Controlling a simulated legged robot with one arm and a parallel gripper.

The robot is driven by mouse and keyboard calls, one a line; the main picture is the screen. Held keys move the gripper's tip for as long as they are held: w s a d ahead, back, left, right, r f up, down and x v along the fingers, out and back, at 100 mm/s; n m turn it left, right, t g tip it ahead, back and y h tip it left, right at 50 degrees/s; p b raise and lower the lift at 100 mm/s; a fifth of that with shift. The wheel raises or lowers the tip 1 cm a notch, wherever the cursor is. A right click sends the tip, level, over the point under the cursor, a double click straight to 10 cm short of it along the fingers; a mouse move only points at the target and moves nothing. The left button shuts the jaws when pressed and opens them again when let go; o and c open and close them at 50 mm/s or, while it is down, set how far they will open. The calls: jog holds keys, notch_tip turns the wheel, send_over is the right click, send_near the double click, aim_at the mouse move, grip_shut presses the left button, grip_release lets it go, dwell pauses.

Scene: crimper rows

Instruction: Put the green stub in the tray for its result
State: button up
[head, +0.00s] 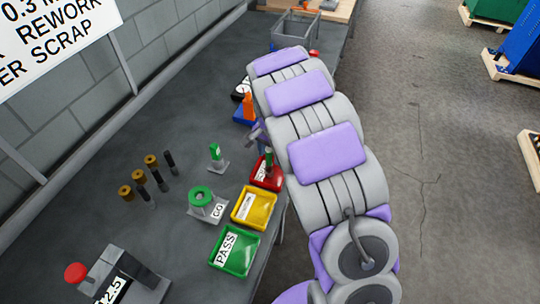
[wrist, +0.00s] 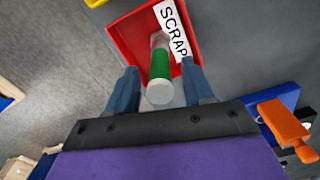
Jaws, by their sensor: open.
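The green stub (wrist: 160,65), a cylinder with a green middle and pale grey ends, is between my gripper's fingers in the wrist view. It also shows in the head view (head: 268,157), over the red tray (head: 262,181). The red tray (wrist: 126,33) carries a SCRAP label. My gripper (wrist: 162,88) is open, with a gap between each blue-grey finger and the stub. In the head view my arm partly hides the gripper. I cannot tell whether the stub rests on the tray floor. The yellow tray (head: 238,216) and the green PASS tray (head: 217,257) are beside the red one.
A green ring gauge (head: 201,194) marked GO and a small green piece on a stand (head: 215,153) stand left of the trays. Several brass-topped pins (head: 126,192) stand further left. An orange-and-blue item (head: 246,110) lies beyond the red tray. A sign (head: 55,35) mentions REWORK and SCRAP.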

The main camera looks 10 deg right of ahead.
notch_tip(320, 180, up, 10)
jog(key=shift+d+f+p, duration=0.1)
jog(key=shift+p, duration=0.85)
jog(key=shift+s+r, duration=0.2)
jog(key=shift+s, duration=0.15)
jog(key=s+d+r+n, duration=0.1)
jog(key=s+r+n, duration=0.15)
jog(key=s, duration=0.55)
jog(key=s+r+n, duration=0.1)
jog(key=s+r, duration=0.3)
jog(key=s, duration=0.5)
jog(key=s+a+n+g, duration=0.1)
jog(key=s+n, duration=0.5)
jog(key=s, duration=1.4)
jog(key=shift+s+a+f+g, duration=0.15)
jog(key=shift+s+f+g, duration=0.2)
jog(key=shift+s+g, duration=0.05)
